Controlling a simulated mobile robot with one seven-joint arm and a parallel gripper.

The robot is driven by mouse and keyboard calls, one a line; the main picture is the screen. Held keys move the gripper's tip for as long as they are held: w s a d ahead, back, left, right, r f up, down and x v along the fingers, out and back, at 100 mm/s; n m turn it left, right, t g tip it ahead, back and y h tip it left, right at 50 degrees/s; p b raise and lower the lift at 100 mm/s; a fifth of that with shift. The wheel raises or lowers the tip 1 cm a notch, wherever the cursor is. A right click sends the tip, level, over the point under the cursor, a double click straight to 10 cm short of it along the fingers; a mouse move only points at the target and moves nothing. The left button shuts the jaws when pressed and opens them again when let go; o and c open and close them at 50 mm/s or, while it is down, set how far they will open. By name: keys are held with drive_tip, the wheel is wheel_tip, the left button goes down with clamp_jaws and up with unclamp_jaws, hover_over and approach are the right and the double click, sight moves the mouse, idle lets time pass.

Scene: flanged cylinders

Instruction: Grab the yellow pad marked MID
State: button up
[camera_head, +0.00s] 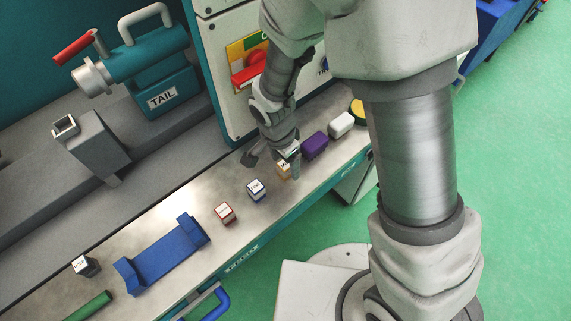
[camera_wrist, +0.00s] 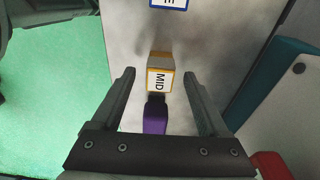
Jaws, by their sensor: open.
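The yellow-edged pad marked MID (camera_wrist: 159,80) sits on the metal bench top, its white label facing up in the wrist view. In the head view the pad (camera_head: 284,170) is partly hidden by my gripper (camera_head: 275,168). In the wrist view my gripper (camera_wrist: 161,88) is open, with one finger to each side of the pad. Nothing is held between the fingers. I cannot tell exactly how far the fingertips are above the bench.
A purple block (camera_head: 314,145) stands close beside the pad, with a white block (camera_head: 341,124) beyond it. A blue-edged block (camera_head: 257,190) and a red-edged block (camera_head: 224,213) stand on the other side. A blue cradle (camera_head: 165,256) lies farther left.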

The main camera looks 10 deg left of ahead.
drive_tip(key=shift+f, duration=0.5)
clamp_jaws()
drive_tip(key=shift+r, duration=0.1)
